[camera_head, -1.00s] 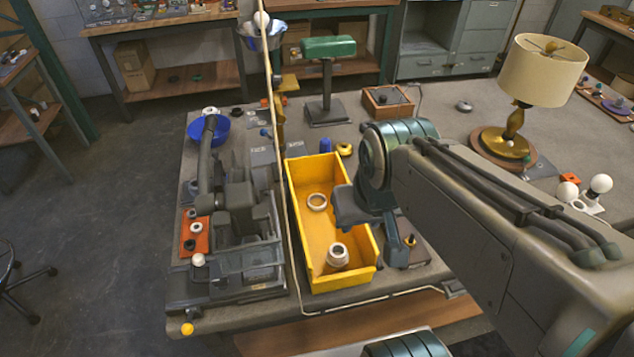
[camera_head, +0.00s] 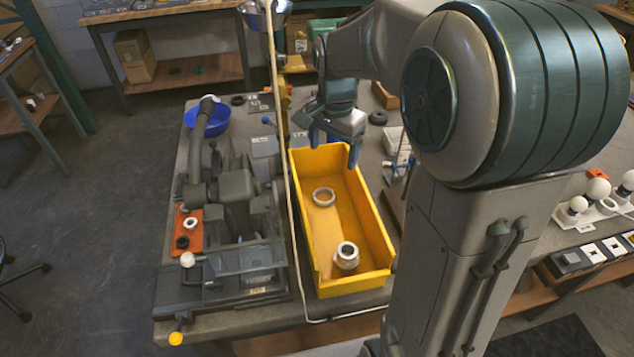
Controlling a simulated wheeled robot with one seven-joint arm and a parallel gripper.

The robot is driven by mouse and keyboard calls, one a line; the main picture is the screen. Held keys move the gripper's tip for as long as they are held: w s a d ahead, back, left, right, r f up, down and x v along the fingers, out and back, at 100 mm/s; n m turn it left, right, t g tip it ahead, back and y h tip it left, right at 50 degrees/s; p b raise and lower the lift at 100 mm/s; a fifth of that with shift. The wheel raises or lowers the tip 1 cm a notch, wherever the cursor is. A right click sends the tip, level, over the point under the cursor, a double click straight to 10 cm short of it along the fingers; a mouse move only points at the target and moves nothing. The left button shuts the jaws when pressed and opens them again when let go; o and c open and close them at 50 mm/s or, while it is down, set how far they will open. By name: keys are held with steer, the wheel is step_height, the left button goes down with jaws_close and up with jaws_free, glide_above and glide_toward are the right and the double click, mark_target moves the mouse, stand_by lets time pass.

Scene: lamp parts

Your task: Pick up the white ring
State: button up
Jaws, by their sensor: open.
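A pale ring (camera_head: 324,197) lies flat on the floor of the yellow bin (camera_head: 377,236), near its middle. A thicker pale collar-like part (camera_head: 347,256) sits in the near end of the same bin. A small white ring (camera_head: 190,223) also lies on the orange tray (camera_head: 183,242) at the left; I cannot tell which ring the task means. My gripper (camera_head: 334,152) is open and empty, fingers pointing down, over the far end of the yellow bin. It is apart from all of these rings.
A thin pale pole or cord runs along the bin's left side. White bulbs (camera_head: 598,188) stand at the right. My arm hides much of the right side.

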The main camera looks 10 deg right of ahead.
steer(key=w+f+m+g+b, duration=0.1)
steer(key=w+f+m+b, duration=0.15)
steer(key=w+f, duration=0.35)
steer(key=m+p, duration=0.1)
glide_above(324, 198)
steer(key=f, duration=0.8)
steer(key=shift+s+f, duration=0.25)
steer(key=shift+f, duration=0.15)
steer(key=shift+w+f+p, duration=0.2)
steer(key=shift+f+p, duration=0.3)
steer(key=shift+f, duration=2.15)
steer(key=shift+c, duration=0.4)
steer(key=c, duration=1)
